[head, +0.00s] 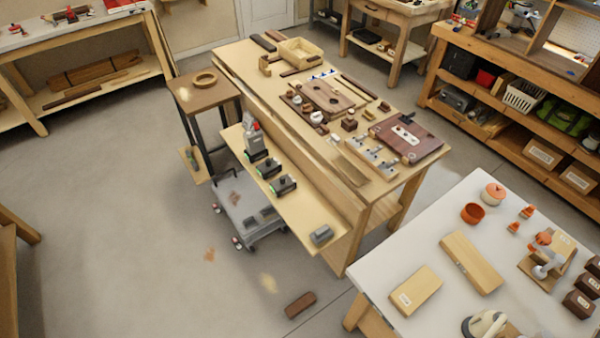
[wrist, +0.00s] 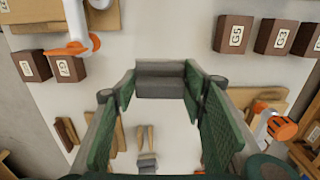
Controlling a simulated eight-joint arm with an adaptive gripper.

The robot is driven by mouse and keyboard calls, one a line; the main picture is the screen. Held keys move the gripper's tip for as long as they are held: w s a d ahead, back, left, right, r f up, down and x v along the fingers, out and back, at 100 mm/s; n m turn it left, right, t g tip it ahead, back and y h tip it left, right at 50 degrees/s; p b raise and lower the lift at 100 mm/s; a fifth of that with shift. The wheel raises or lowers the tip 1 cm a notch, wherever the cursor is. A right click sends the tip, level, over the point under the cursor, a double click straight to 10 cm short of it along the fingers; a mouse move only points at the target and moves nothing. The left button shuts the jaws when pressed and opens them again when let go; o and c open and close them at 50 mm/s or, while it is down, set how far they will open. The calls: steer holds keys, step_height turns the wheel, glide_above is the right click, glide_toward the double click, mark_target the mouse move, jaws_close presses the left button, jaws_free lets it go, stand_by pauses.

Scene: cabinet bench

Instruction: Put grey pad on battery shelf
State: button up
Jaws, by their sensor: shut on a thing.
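In the wrist view my gripper (wrist: 160,88) has its green-padded fingers on both sides of a grey block, which I take as the grey pad (wrist: 160,82). The pad sits between the fingertips, above a white tabletop (wrist: 190,130); the gap below it is hard to judge. I cannot make out my gripper in the head view. There, a low wooden shelf (head: 295,214) along the bench carries several dark units with green lights (head: 268,169), perhaps the battery shelf. A separate grey block (head: 321,235) lies near its front end.
Dark labelled blocks (wrist: 234,33) stand on the white table around my gripper. An orange and white item (wrist: 75,30) is at upper left, another orange item (wrist: 282,128) at right. The shelf is bare between the green-lit units and the grey block. A grey cart (head: 250,215) stands beneath.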

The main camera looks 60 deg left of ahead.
step_height(320, 180, up, 4)
steer(key=shift+f, duration=0.1)
steer(key=shift+w+a+r, duration=0.1)
steer(key=shift+a+r, duration=0.1)
steer(key=shift+r, duration=0.15)
steer(key=w+a+b, duration=0.1)
steer(key=w+a, duration=0.2)
steer(key=a, duration=1.3)
steer(key=w+a+b, duration=0.1)
steer(key=w+a, duration=0.2)
steer(key=a, duration=1.2)
steer(key=s+a+b, duration=0.1)
steer(key=s+a, duration=0.2)
steer(key=a, duration=1.2)
steer(key=s+a+b, duration=0.1)
steer(key=s+a, duration=0.3)
steer(key=a, duration=1.1)
steer(key=s+a+b, duration=0.1)
steer(key=s+a, duration=1.5)
steer(key=a, duration=0.2)
steer(key=s+a+b, duration=0.2)
steer(key=s+a, duration=1.4)
steer(key=a, duration=0.2)
step_height(320, 180, down, 21)
steer(key=shift+w+a, duration=0.15)
steer(key=shift+a, duration=0.15)
steer(key=shift+f, duration=3.05)
